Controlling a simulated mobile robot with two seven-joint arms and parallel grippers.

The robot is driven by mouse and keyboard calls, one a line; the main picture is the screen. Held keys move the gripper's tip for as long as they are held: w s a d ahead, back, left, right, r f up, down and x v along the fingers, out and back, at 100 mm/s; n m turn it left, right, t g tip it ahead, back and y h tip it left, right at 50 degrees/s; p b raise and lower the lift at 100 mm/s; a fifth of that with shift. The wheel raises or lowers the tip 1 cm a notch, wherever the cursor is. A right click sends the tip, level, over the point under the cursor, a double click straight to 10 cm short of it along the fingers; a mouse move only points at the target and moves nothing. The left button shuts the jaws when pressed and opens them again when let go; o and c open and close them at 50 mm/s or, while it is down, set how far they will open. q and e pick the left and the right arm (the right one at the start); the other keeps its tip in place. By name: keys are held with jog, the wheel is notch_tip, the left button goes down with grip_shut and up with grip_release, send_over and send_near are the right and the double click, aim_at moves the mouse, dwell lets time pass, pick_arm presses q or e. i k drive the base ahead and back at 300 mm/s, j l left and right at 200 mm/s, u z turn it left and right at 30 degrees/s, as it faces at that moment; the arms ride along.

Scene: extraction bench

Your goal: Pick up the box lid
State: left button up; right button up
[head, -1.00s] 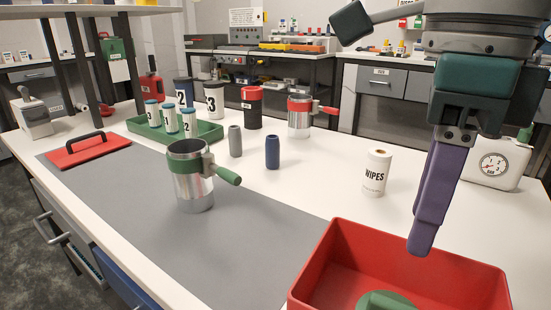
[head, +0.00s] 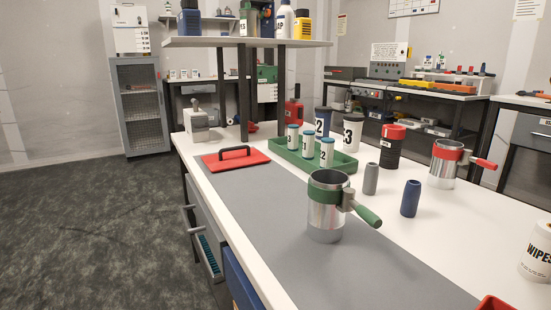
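The box lid is a flat red plate (head: 229,160) with a black arched handle (head: 235,151) on top. In the head view it lies flat at the far left end of the bench, partly over the end of the grey mat (head: 275,225). Its handle faces up and is unobstructed. Neither of my grippers shows in the head view now, so nothing is seen touching the lid.
A green tray (head: 341,171) with several small containers stands right of the lid. A steel jug with a green handle (head: 325,212) stands on the mat. A shelf (head: 245,43) on dark posts overhangs behind the lid. A red box edge (head: 494,303) shows at bottom right.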

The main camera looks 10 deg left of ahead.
aim_at(223, 161)
jog(key=i+u, duration=0.45)
jog(key=i, duration=0.15)
jog(key=i+l+u, duration=0.2)
jog(key=i+u, duration=0.3)
jog(key=i+l+u, duration=0.45)
jog(key=i, duration=0.2)
jog(key=i+l+u, duration=0.5)
jog(key=l, duration=0.1)
